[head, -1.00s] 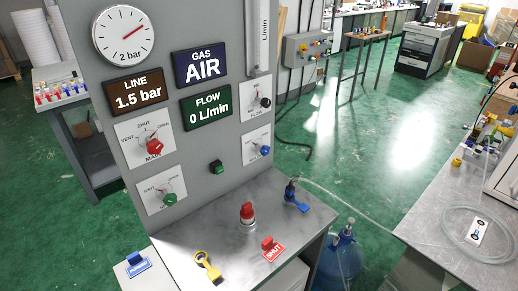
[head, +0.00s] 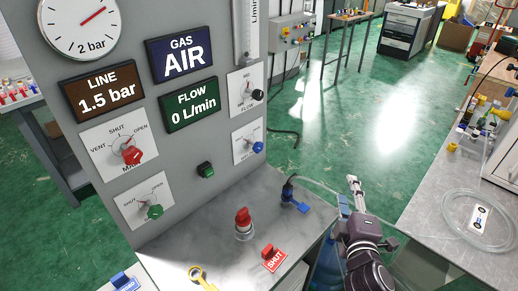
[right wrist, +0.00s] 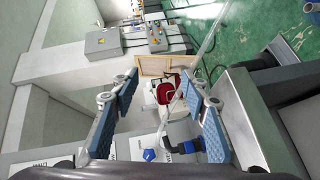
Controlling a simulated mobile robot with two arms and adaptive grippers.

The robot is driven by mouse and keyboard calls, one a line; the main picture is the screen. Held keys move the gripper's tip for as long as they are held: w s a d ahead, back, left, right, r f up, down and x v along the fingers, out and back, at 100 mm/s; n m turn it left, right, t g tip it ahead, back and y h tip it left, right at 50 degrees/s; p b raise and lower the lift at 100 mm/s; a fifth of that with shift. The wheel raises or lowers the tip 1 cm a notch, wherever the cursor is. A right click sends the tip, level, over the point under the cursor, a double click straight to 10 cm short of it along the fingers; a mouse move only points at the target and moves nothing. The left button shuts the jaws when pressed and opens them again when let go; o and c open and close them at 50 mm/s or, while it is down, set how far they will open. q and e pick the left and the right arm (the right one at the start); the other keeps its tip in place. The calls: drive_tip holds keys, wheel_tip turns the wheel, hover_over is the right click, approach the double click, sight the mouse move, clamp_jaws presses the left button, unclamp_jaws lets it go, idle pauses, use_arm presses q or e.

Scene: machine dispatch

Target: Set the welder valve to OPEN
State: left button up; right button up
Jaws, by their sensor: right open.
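The grey panel carries a red knob (head: 132,155) on a plate marked VENT, SHUT and OPEN, a green knob (head: 154,211) on a SHUT/OPEN plate, and a blue knob (head: 257,147) at its right edge. I cannot read which is the welder valve. A blue-handled fitting (head: 290,192) stands on the metal bench by the hose. My right gripper (head: 350,193) is right of the bench, apart from these controls. In the right wrist view its jaws (right wrist: 160,88) are open and empty; blue parts (right wrist: 184,147) show beyond them. My left gripper is not in view.
A red-topped valve (head: 243,222), a red SHUT tag (head: 273,258) and a yellow handle (head: 200,277) are on the bench (head: 200,240). A black knob (head: 258,95) is above the blue one. A side table (head: 440,235) stands right.

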drive_tip(key=w+a+r+n+t+y, duration=0.3)
drive_tip(key=w+a+r+n+y, duration=0.35)
drive_tip(key=n, duration=0.65)
drive_tip(key=n+g+y, duration=0.6)
drive_tip(key=n+y, duration=0.2)
drive_tip(key=n, duration=1)
approach(260, 149)
drive_tip(key=x, duration=0.2)
drive_tip(key=p+x, duration=0.1)
drive_tip(key=x, duration=0.6)
drive_tip(key=shift+w+a+f, duration=0.1)
drive_tip(key=shift+w, duration=0.05)
drive_tip(key=shift+c, duration=0.7)
clamp_jaws()
